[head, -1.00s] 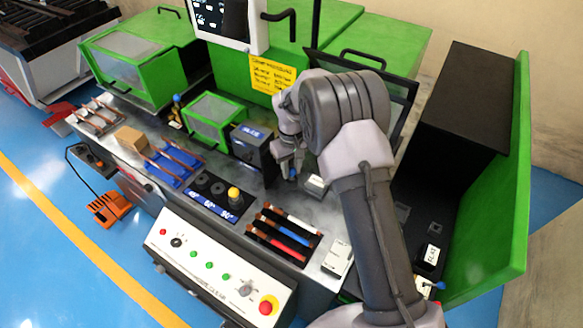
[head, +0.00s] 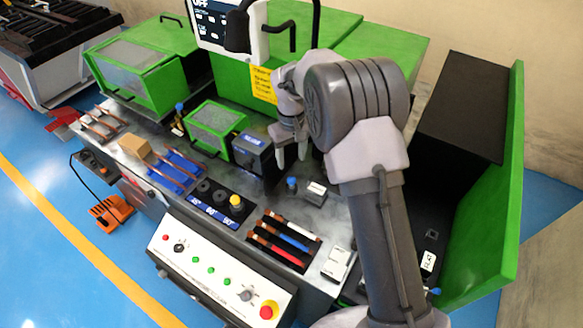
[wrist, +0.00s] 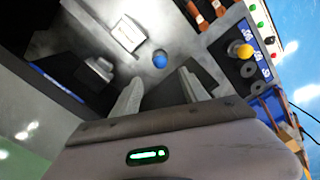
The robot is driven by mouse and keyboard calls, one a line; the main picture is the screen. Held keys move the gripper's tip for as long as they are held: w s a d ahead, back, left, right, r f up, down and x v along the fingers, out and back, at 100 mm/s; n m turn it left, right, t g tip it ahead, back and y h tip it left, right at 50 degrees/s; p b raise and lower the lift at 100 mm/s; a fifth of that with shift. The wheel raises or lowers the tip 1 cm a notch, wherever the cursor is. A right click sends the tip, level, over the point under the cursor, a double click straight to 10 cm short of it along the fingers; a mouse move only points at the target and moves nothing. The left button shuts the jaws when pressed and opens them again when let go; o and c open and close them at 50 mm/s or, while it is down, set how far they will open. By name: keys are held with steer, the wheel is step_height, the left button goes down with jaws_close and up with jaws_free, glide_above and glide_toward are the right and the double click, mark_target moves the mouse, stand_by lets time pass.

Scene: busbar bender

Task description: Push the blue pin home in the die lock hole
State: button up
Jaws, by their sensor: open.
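The blue pin (head: 292,183) stands on the grey machine top beside a small block with a white label (head: 315,189). Only its round blue head shows clearly; the hole under it is hidden, and I cannot tell how deep the pin sits. In the wrist view the blue head (wrist: 160,60) shows just beyond and between my fingertips. My gripper (head: 291,158) is open and empty, pointing down above the pin and apart from it. Both spread fingers also show in the wrist view (wrist: 159,78).
A dark box with a blue label (head: 251,148) stands left of the gripper. A yellow knob (head: 235,201) and a rack of coloured bars (head: 284,240) lie nearer the front. Another blue-topped pin (head: 179,107) is at the far left. Green covers stand behind.

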step_height(320, 180, up, 7)
steer(key=p, duration=0.1)
steer(key=shift+r, duration=0.2)
